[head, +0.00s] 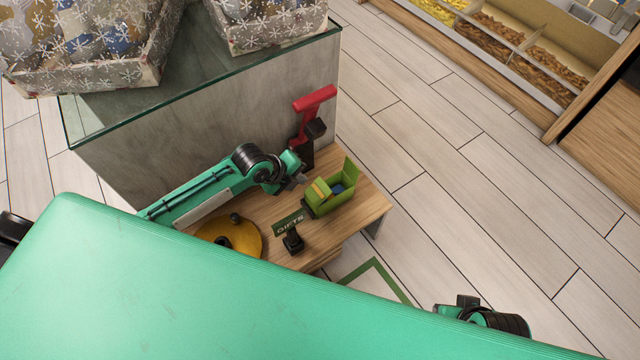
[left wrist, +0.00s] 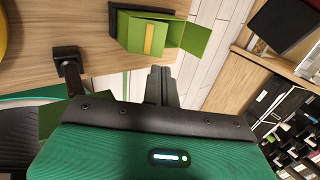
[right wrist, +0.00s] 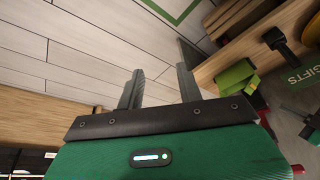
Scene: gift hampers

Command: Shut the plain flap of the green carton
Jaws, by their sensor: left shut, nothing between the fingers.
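The green carton (head: 325,206) stands on the small wooden table. Its plain flap (head: 351,170) stands up at the far right side in the head view; in the left wrist view the plain flap (left wrist: 196,39) sticks out to the right. Another flap with a yellow strip (head: 320,187) is on the near left side. Something blue (head: 338,188) shows inside the carton. My left gripper (head: 303,180) is shut and empty, just left of the carton; its fingers (left wrist: 161,85) show in the left wrist view. My right gripper (right wrist: 158,85) is open and empty, away from the carton.
A red stand (head: 314,100) with a black base rises behind the carton. A GIFTS sign (head: 290,222), a small black stand (head: 293,241) and a round yellow disc (head: 248,238) are on the table (head: 367,205). A glass-topped counter (head: 210,130) stands behind. Open floor lies right.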

